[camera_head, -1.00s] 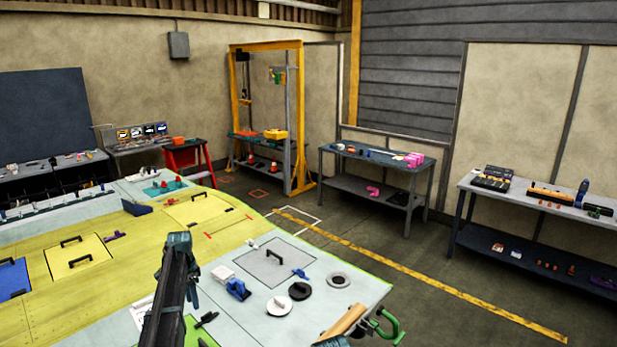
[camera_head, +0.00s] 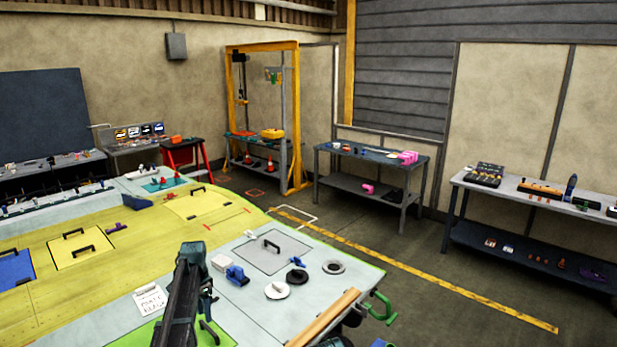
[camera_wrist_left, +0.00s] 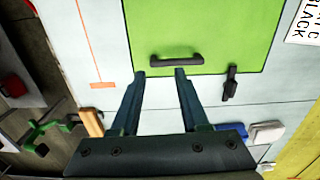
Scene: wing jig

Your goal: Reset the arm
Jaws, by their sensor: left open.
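My left gripper (camera_head: 194,250) is over the near wing surface, with its arm rising from the bottom edge in the head view. In the left wrist view its two fingers (camera_wrist_left: 160,74) are apart with nothing between them. Just beyond the fingertips is a black handle (camera_wrist_left: 176,60) on a green panel (camera_wrist_left: 200,25); I cannot tell the gap in height. The green panel (camera_head: 128,336) is partly hidden by my arm in the head view. My right gripper does not show.
On the wing's right part are a white disc (camera_head: 277,290), a black disc (camera_head: 297,276), a grey ring (camera_head: 333,267), a blue clamp (camera_head: 237,275) and a wooden bar (camera_head: 325,317). A green clamp (camera_head: 380,308) sits at the edge. Open floor (camera_head: 430,260) lies beyond.

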